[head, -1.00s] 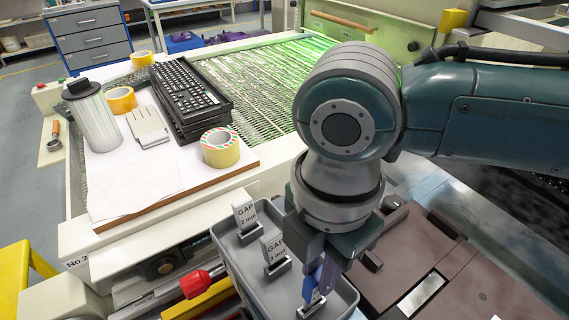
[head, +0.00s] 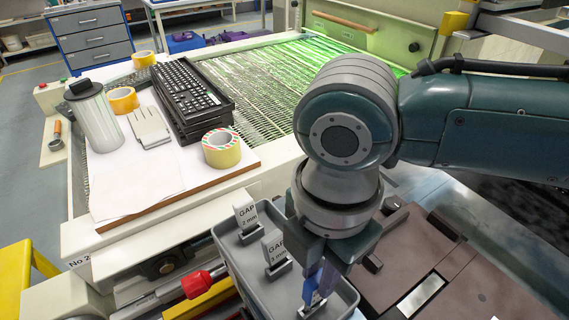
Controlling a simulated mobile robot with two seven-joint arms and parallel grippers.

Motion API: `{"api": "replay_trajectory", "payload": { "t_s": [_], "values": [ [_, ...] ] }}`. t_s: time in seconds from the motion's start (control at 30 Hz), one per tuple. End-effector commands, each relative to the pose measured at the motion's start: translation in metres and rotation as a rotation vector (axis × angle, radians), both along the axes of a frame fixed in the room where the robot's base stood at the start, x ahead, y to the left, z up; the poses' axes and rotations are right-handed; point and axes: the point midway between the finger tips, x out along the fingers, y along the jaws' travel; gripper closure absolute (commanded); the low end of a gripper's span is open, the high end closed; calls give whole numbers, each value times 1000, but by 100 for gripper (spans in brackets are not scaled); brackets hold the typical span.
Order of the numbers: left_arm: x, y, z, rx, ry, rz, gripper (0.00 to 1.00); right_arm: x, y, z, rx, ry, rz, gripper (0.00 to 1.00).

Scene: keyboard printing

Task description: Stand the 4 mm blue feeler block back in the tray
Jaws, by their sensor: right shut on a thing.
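The grey tray (head: 233,259) stands at the bottom middle. In it, a white block marked GAP 2 mm (head: 246,209) and one marked GAP 3 mm (head: 273,247) stand upright in dark holders. My right gripper (head: 315,287) points down over the tray's near right part, shut on the blue feeler block (head: 311,284). The block is upright, with its lower end at a holder in line with the other two. The fingers hide much of it, and I cannot tell whether it is fully seated. My left gripper is not in view.
A brown-edged board (head: 180,206) left of the tray carries a black keyboard stack (head: 190,98), tape rolls (head: 221,149) and a clear cylinder (head: 97,118). A brown panel (head: 455,270) lies right of the tray. A red-tipped handle (head: 196,284) is at the tray's left.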

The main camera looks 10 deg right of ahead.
Motion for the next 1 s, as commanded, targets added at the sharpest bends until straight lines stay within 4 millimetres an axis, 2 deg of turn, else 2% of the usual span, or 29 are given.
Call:
{"api": "replay_trajectory", "payload": {
  "t_s": [0.83, 0.87, 1.0],
  "values": [
    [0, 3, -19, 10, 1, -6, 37, 0, 0, -25, 0, -1, 0, 100],
    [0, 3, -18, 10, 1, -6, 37, 0, 0, -24, 0, -1, 1, 78],
    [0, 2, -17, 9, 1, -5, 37, 0, 0, -23, 0, -1, 0, 62]
  ]
}}
